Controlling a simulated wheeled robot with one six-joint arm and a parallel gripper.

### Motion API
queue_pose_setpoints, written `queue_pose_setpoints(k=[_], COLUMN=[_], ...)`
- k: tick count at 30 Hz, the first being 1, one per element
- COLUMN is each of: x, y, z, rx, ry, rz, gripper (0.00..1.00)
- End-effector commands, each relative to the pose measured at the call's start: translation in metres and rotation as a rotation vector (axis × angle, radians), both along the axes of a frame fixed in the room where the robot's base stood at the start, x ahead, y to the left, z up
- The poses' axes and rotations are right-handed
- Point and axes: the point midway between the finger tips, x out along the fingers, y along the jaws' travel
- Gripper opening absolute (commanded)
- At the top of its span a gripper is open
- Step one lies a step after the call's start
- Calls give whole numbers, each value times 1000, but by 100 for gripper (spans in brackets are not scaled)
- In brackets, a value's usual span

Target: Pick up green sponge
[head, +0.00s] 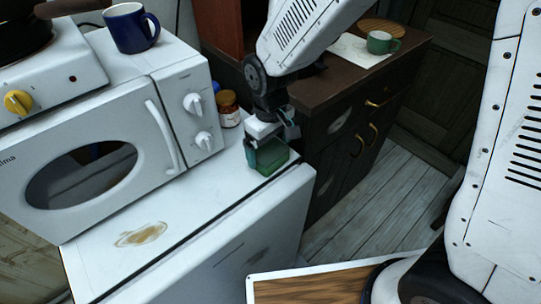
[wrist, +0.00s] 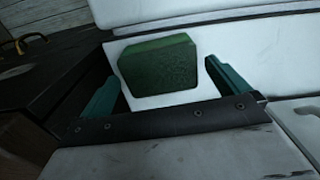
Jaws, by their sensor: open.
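The green sponge (head: 272,158) lies on the white top of the low appliance (head: 105,262), near its right end. In the wrist view the sponge (wrist: 160,63) is a dark green block just ahead of and between the tips of my gripper's teal fingers. My gripper (head: 266,155) is open at the sponge, with a finger showing at the sponge's left side in the head view. In the wrist view my gripper (wrist: 165,85) has its fingers spread wide, one on each side. I cannot tell whether either finger touches the sponge.
A white microwave (head: 130,130) stands left of the sponge, with a blue mug (head: 130,28) on top. A jar (head: 228,108) stands behind my gripper. A brown stain (head: 141,234) marks the white top.

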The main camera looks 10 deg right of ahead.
Motion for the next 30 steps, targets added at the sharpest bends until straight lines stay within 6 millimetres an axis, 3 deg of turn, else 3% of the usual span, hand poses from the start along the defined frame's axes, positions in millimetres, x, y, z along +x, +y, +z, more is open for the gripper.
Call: queue_pose_setpoints(k=[5, 12, 13, 17, 30], x=[0, 0, 0, 0, 1], y=[0, 0, 0, 0, 0], z=[-21, -23, -23, -23, -14], rx=[-1, 1, 1, 1, 2], ry=[1, -1, -1, -1, -2], rz=[-1, 0, 0, 0, -1], gripper=[100, 100, 97, 61, 60])
